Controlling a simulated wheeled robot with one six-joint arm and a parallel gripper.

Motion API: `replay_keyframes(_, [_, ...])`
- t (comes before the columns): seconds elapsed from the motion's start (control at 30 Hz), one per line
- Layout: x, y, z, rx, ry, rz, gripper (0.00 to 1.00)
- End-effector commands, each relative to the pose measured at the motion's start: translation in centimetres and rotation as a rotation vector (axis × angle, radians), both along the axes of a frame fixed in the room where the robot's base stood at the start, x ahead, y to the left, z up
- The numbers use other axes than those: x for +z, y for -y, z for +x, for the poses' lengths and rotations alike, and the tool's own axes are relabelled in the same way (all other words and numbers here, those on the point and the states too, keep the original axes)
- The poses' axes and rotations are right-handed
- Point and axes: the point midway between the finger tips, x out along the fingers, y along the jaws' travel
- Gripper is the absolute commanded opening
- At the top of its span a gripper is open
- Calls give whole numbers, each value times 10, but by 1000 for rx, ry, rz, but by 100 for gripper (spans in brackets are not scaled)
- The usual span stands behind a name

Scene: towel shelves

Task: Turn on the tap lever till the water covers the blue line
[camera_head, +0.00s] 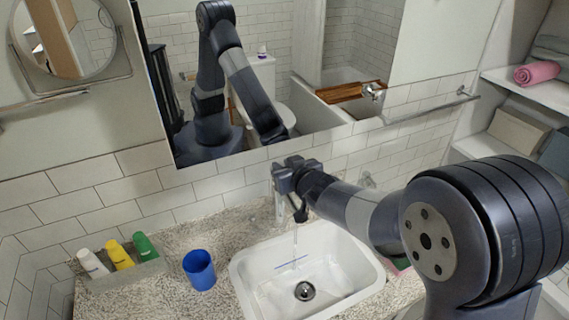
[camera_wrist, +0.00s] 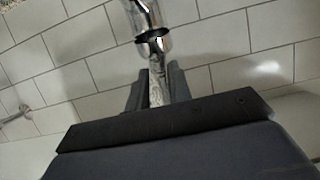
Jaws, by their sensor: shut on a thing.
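The white sink (camera_head: 340,262) is set in the counter, with a dark round drain (camera_head: 305,291) in its floor. A short blue line (camera_head: 292,264) shows inside the basin. A thin water stream (camera_head: 295,242) falls from the tap (camera_head: 280,208) into the basin. The water level is hard to make out, and the blue line is still visible. My gripper (camera_head: 286,176) is at the top of the tap. In the wrist view my gripper (camera_wrist: 157,88) is shut on the chrome tap lever (camera_wrist: 155,92), with a finger on each side. My gripper partly hides the tap.
A blue cup (camera_head: 199,269) stands left of the sink. A tray (camera_head: 150,268) with white, yellow and green bottles is further left. The mirror (camera_head: 300,70) and tiled wall are close behind the tap. Towel shelves (camera_head: 530,90) stand at right.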

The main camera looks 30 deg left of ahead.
Motion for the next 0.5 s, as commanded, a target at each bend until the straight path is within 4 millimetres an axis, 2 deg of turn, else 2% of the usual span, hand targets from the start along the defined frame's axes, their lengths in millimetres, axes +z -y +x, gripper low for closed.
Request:
replay_keyframes(0.13, [0, 0, 0, 0, 0, 0, 0])
replay_keyframes(0.17, [0, 0, 0, 0, 1, 1, 22])
replay_keyframes(0.4, [0, 0, 0, 0, 1, 1, 42])
replay_keyframes(0.5, [0, 0, 0, 0, 1, 1, 42])
